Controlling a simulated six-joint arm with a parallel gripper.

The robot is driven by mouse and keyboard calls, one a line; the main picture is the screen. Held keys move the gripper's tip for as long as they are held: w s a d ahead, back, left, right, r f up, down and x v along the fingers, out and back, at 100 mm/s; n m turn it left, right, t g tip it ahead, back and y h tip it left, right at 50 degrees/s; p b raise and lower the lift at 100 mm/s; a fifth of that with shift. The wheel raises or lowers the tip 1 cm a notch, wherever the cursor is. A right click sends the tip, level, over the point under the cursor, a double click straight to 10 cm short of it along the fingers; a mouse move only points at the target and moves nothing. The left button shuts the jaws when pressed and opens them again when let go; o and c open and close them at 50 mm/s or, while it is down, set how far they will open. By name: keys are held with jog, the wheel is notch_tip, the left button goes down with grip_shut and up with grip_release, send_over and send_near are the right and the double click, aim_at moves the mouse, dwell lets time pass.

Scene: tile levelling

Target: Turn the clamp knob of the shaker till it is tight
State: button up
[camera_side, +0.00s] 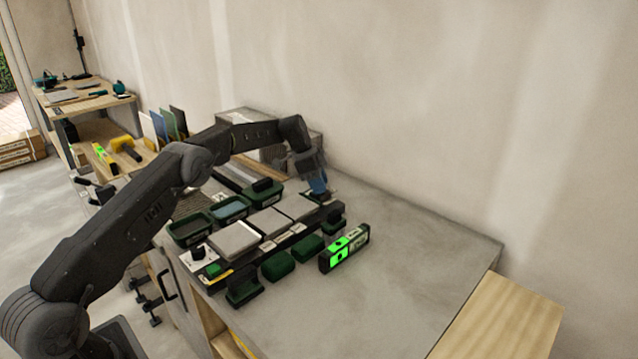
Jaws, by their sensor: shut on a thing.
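My gripper (317,183) points down at the far right end of a long dark rack (268,247), in the side view. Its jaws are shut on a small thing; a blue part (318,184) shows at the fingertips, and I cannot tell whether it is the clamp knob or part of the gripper. A dark piece (322,197) sits just below the tips. A black knob (198,251) on a white block shows at the rack's near left end. Which item is the shaker is not clear. Pale square tiles (235,241) lie in a row on the rack.
Green trays (190,231) stand behind the rack. Green blocks (278,265) and a device with bright green panels (340,250) stand in front. A grey box (240,122) is against the wall. The grey bench top (420,250) is clear on the right.

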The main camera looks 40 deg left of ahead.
jog(key=shift+m, duration=0.7)
jog(key=shift+m+g, duration=0.4)
jog(key=o, duration=0.9)
jog(key=shift+o, duration=0.2)
jog(key=v, duration=0.4)
jog(key=shift+a+r, duration=0.15)
jog(key=shift+r, duration=0.05)
jog(key=shift+s+a+r, duration=0.2)
jog(key=shift+a+r, duration=0.05)
jog(key=shift+r, duration=0.1)
jog(key=s+a, duration=0.1)
jog(key=a, duration=0.2)
jog(key=s+a, duration=0.2)
jog(key=a, duration=0.2)
jog(key=s+a, duration=0.2)
jog(key=a, duration=0.1)
jog(key=shift+s+a+f, duration=0.1)
jog(key=shift+s+a, duration=0.05)
jog(key=shift+a, duration=0.05)
